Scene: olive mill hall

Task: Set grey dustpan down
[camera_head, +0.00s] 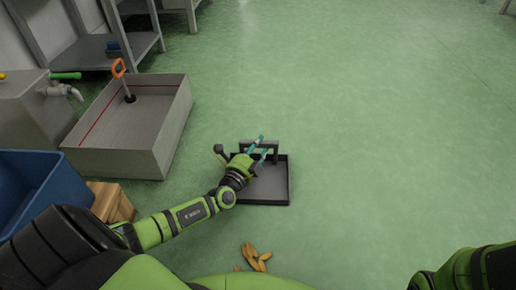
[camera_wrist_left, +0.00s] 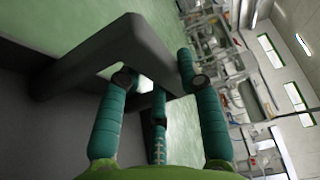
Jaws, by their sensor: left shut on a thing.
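The grey dustpan (camera_head: 272,186) is a shallow dark-grey tray with an upright frame-shaped handle at its far side. It appears flat on or just above the green floor; I cannot tell if it touches. My left gripper (camera_head: 262,147) is over the pan with its teal fingers around the handle. In the left wrist view the fingers (camera_wrist_left: 160,85) close on the dark handle bar (camera_wrist_left: 120,52), and the pan (camera_wrist_left: 35,125) shows at the left. My right gripper is out of view; only part of my right arm shows at the lower right.
A grey metal basin (camera_head: 140,142) with an orange-handled tool (camera_head: 119,69) stands at the left. A blue crate (camera_head: 28,188) and a wooden block (camera_head: 110,202) are lower left. Several yellow-brown pieces (camera_head: 254,257) lie on the floor in front of me. The floor to the right is clear.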

